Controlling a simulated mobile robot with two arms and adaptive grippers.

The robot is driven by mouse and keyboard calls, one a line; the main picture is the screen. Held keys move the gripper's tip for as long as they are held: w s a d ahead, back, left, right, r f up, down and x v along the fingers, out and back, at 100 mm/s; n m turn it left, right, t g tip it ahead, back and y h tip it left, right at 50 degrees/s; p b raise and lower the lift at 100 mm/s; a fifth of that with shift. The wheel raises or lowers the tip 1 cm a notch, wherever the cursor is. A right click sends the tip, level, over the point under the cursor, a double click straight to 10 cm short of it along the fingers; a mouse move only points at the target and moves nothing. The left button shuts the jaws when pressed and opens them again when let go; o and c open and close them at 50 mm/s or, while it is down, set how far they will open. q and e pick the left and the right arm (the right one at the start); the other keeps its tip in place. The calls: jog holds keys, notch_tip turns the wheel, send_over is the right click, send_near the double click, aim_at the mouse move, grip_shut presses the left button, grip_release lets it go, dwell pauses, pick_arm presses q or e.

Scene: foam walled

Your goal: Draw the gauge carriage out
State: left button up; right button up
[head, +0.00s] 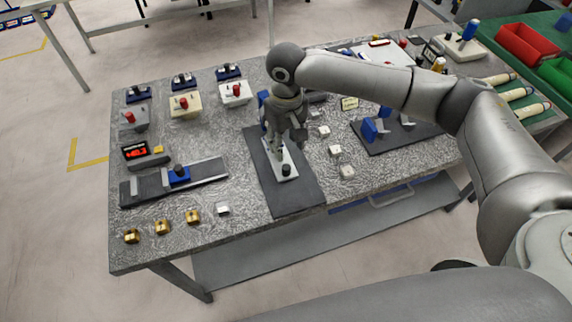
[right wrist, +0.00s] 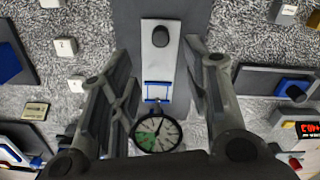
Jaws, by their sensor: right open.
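A silver slide plate (head: 287,165) with a black knob (head: 286,169) lies on a dark base plate (head: 300,200) mid-table. In the right wrist view the silver plate (right wrist: 160,66) runs between my fingers, with the knob (right wrist: 160,36) at its far end and a round dial gauge (right wrist: 157,133) at the near end. I cannot tell whether the dial is fixed to the silver plate. My right gripper (head: 284,135) is open above this plate, its fingers (right wrist: 157,75) on either side of it with nothing held. It hides part of the device in the head view. My left gripper is out of view.
Left of the plate, a blue block (head: 179,175) with a black knob sits on a rail, near a red display (head: 135,152). Small brass blocks (head: 162,227) line the front edge. Small white blocks (head: 335,150) and a dark plate with blue parts (head: 370,130) lie to the right.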

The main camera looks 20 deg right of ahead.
aim_at(286, 166)
notch_tip(286, 166, down, 10)
jog(key=shift+f+p, duration=0.15)
jog(key=shift+p, duration=0.8)
jog(key=shift+c, duration=0.4)
grip_shut()
